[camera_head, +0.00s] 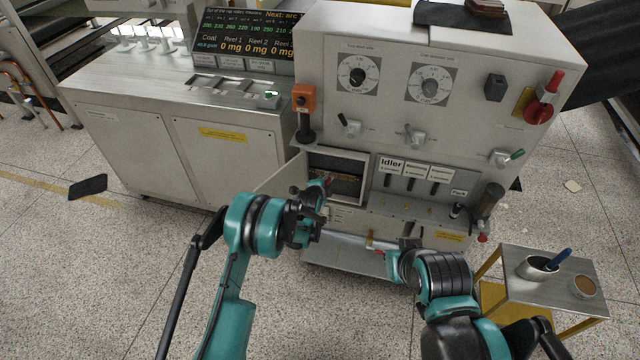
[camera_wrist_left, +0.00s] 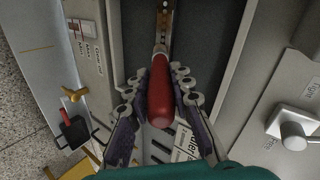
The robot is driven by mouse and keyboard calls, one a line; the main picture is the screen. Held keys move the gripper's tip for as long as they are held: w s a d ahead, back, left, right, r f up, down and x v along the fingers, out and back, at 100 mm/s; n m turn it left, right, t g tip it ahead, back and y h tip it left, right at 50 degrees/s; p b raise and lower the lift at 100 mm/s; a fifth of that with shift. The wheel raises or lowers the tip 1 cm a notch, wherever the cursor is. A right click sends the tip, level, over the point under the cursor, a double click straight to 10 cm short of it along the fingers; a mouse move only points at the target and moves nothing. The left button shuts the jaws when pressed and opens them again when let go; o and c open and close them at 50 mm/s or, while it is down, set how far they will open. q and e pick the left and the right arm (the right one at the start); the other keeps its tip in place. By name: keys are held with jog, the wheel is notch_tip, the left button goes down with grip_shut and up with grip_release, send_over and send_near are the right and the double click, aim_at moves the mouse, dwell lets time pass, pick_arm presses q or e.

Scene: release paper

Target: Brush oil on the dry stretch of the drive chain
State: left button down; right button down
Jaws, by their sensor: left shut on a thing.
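My left gripper (camera_head: 322,208) is in front of a small open compartment (camera_head: 352,157) in the machine's front. In the left wrist view its fingers (camera_wrist_left: 157,90) are shut on a brush with a red handle (camera_wrist_left: 159,95) and a metal ferrule (camera_wrist_left: 160,49). The brush points into the compartment. The drive chain (camera_wrist_left: 163,18) shows as a brownish strip just beyond the ferrule; I cannot tell whether the bristles touch it, nor which stretch is dry. My right gripper (camera_head: 372,246) is low before the machine, right of the left one; its fingers are unclear.
The compartment's door (camera_head: 280,185) hangs open to the left. A side table (camera_head: 520,286) at lower right holds a pot (camera_head: 538,270) with a blue-handled tool (camera_head: 558,259) and a round tin (camera_head: 585,286). Levers and knobs stick out from the machine's front (camera_head: 400,55).

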pick_arm(q)
jog(key=shift+w+a, duration=0.25)
jog(key=shift+a, duration=0.4)
jog(key=shift+w+a, duration=0.25)
jog(key=shift+a, duration=0.35)
jog(key=shift+w+a, duration=0.25)
jog(key=shift+a, duration=0.4)
jog(key=s+a, duration=0.1)
jog(key=s, duration=0.4)
jog(key=shift+s+a, duration=0.4)
jog(key=shift+s, duration=0.1)
jog(key=s, duration=0.1)
jog(key=s+a, duration=0.1)
jog(key=shift+s, duration=0.3)
jog(key=shift+w+d, duration=0.1)
